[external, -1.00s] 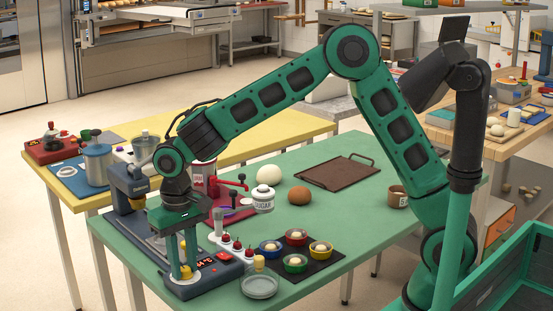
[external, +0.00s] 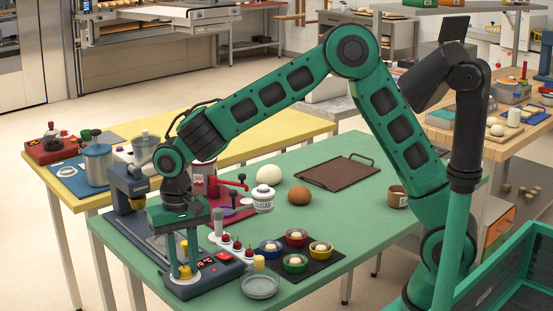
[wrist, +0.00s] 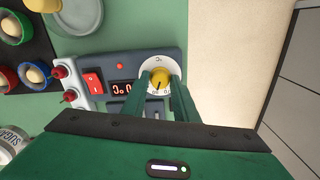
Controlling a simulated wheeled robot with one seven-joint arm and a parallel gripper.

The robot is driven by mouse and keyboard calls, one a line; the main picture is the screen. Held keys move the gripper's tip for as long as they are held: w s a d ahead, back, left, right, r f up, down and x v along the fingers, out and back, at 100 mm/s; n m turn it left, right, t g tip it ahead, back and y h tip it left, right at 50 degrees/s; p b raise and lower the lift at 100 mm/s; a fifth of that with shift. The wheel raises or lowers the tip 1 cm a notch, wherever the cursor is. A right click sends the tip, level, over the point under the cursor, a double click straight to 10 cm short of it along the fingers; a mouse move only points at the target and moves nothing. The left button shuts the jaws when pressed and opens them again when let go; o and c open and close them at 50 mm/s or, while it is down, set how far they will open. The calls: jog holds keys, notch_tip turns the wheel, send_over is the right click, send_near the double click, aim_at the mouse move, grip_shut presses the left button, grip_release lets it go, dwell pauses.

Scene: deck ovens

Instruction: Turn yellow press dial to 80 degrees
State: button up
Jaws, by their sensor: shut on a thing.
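The yellow press dial (wrist: 160,77) is a yellow knob on a white disc with dark marks, at one end of the press's dark blue-grey base. In the external view the dial (external: 184,271) sits at the front of the press, partly hidden by my fingers. My gripper (external: 184,266) points straight down, shut on the yellow knob. In the wrist view my gripper's two green fingers (wrist: 161,84) hold it from both sides. A display (wrist: 122,88) with red digits lies beside the dial; I cannot read its value surely.
A red switch (wrist: 92,82) is on the same base. A grey dish (external: 260,286), a rack with red-topped pegs (external: 236,250) and a dark tray of coloured bowls (external: 319,263) stand close on the right. The green table's middle is clearer.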

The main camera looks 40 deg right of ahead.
aim_at(184, 268)
jog(key=o, duration=1.1)
jog(key=shift+c, duration=0.2)
notch_tip(184, 268, up, 11)
jog(key=shift+w, duration=0.15)
jog(key=shift+f, duration=0.1)
jog(key=s+d+r+m+h, duration=0.1)
jog(key=d, duration=1.6)
jog(key=s+d+r+m, duration=0.1)
jog(key=d+r, duration=0.1)
jog(key=d, duration=1.5)
jog(key=s+d+f, duration=0.1)
jog(key=s+d, duration=0.9)
jog(key=d, duration=0.3)
jog(key=s+d+f+m, duration=0.1)
jog(key=s+d+f, duration=0.1)
jog(key=s, duration=0.5)
jog(key=s+d+f+y, duration=0.1)
jog(key=s+d+f, duration=0.1)
jog(key=s, duration=0.5)
jog(key=shift+d+f+m, duration=0.4)
jog(key=shift+d, duration=0.05)
